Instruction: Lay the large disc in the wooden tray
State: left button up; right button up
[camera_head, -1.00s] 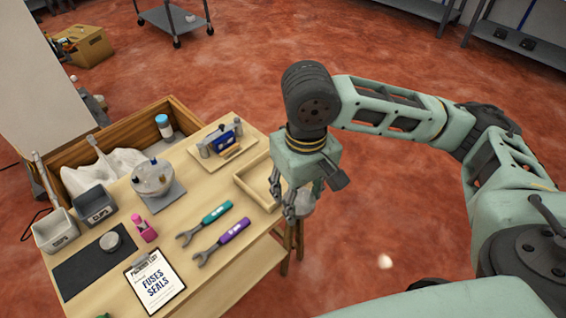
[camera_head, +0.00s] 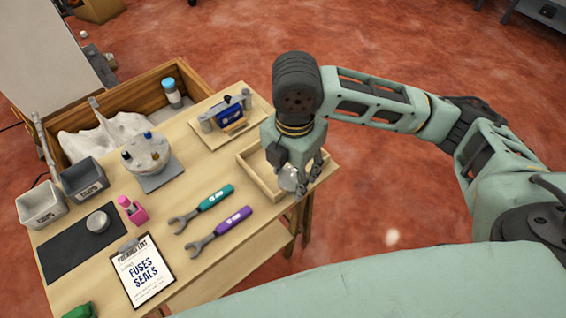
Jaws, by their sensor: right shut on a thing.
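The wooden tray (camera_head: 252,178) is a shallow, light wood frame at the right end of the table. My right gripper (camera_head: 300,182) points down over the tray's right part and is shut on a pale grey, shiny piece, which looks like the large disc (camera_head: 288,180). The fingers partly hide the disc, and I cannot tell whether it touches the tray floor. My right wrist hides the tray's back part. My left gripper is not in view.
A teal wrench (camera_head: 206,203) and a purple wrench (camera_head: 223,230) lie left of the tray. A board with a blue device (camera_head: 229,112) stands behind it. A round grey holder (camera_head: 146,153), a small grey disc (camera_head: 98,222) on a black mat and a clipboard (camera_head: 143,272) are further left.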

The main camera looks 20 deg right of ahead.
jog(key=shift+w+a+f+n, duration=0.2)
jog(key=shift+f+n, duration=0.1)
jog(key=shift+n, duration=0.4)
send_over(270, 170)
jog(key=f, duration=0.6)
jog(key=shift+s+f, duration=0.1)
jog(key=shift+s, duration=0.2)
jog(key=shift+w+f, duration=0.2)
jog(key=shift+w, duration=0.1)
jog(key=shift+w+f, duration=0.15)
jog(key=shift+f, duration=0.2)
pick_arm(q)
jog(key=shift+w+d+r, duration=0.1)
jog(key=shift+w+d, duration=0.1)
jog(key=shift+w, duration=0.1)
pick_arm(e)
jog(key=shift+f, duration=1.8)
jog(key=shift+f, duration=0.15)
jog(key=o, duration=1.6)
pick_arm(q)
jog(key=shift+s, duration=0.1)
pick_arm(e)
jog(key=shift+o, duration=0.2)
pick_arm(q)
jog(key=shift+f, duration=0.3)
pick_arm(e)
notch_tip(270, 170, up, 12)
